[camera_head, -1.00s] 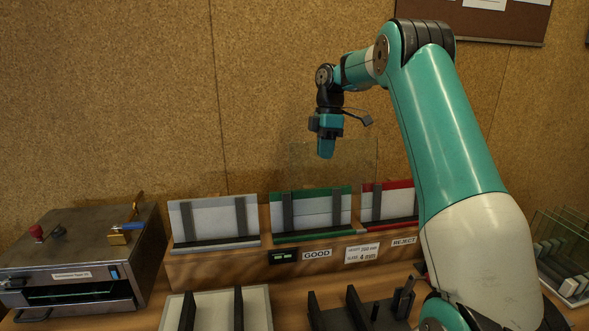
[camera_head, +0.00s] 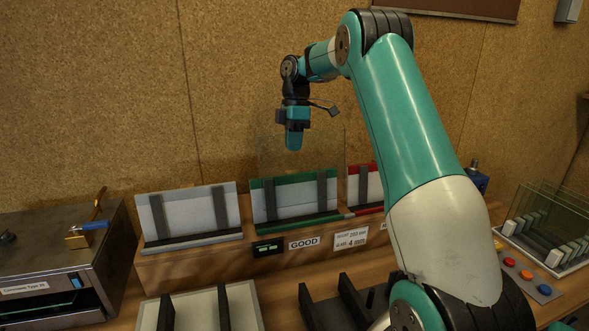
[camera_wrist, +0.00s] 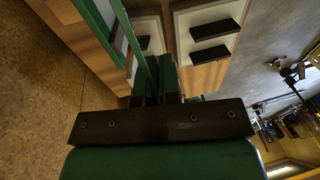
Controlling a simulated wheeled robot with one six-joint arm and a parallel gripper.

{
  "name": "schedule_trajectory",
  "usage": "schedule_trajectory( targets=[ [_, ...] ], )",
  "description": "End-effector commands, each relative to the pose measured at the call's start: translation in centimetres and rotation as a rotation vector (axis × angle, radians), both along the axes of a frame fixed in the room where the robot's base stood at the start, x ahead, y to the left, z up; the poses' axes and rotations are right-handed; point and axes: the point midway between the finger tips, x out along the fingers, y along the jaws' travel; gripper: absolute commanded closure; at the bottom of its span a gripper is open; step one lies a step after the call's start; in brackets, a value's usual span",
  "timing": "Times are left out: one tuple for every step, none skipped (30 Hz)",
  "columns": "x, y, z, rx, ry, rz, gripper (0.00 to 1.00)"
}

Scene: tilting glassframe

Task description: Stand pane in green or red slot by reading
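A clear glass pane (camera_head: 325,150) hangs upright from my gripper (camera_head: 293,148), which is shut on its top edge. In the head view the pane overlaps the back of the green-rimmed GOOD slot (camera_head: 296,177), nearly in line with it sideways. Its lower edge is hard to make out, so I cannot tell whether it touches the slot. The red-rimmed slot (camera_head: 362,170) is to the right, partly behind my arm. A small display (camera_head: 268,248) below the slots shows green marks too small to read. In the wrist view my fingers (camera_wrist: 160,85) close on the pane's green edge (camera_wrist: 137,45).
A plain grey slot (camera_head: 193,215) stands left of the green one. A metal tester box (camera_head: 65,255) is at far left. Dark upright holders (camera_head: 350,300) stand in front. A rack of panes (camera_head: 545,245) and a colored-button panel (camera_head: 525,275) are at right.

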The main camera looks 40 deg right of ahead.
Motion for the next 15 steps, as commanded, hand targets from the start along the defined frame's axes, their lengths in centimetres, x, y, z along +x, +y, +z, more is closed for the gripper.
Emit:
schedule_trajectory(
  targets=[
    [0.0, 0.0, -1.5, 0.0, -0.001, 0.0, 1.0],
    [0.0, -0.1, -2.1, -0.001, -0.001, -0.001, 1.0],
    [0.0, -0.1, -2.5, -0.001, -0.002, -0.001, 1.0],
    [0.0, -0.1, -3.0, -0.001, -0.001, -0.001, 1.0],
    [0.0, -0.1, -3.5, -0.001, -0.001, -0.002, 1.0],
    [0.0, -0.1, -3.9, -0.001, -0.001, -0.002, 1.0],
    [0.0, -0.2, -4.1, -0.001, -0.001, -0.002, 1.0],
    [-0.1, -0.2, -4.4, -0.001, -0.001, -0.002, 1.0],
    [-0.1, -0.2, -4.5, -0.001, -0.001, -0.002, 1.0],
    [-0.1, -0.2, -4.6, -0.001, -0.001, -0.002, 1.0],
    [-0.1, -0.2, -4.6, -0.001, -0.001, -0.003, 1.0],
    [-0.1, -0.2, -4.6, -0.001, -0.001, -0.003, 1.0],
    [-0.1, -0.2, -4.6, -0.001, -0.001, -0.003, 1.0],
    [-0.1, -0.2, -4.5, -0.001, -0.001, -0.003, 1.0],
    [-0.1, -0.2, -4.5, -0.001, -0.001, -0.003, 1.0]
  ],
)
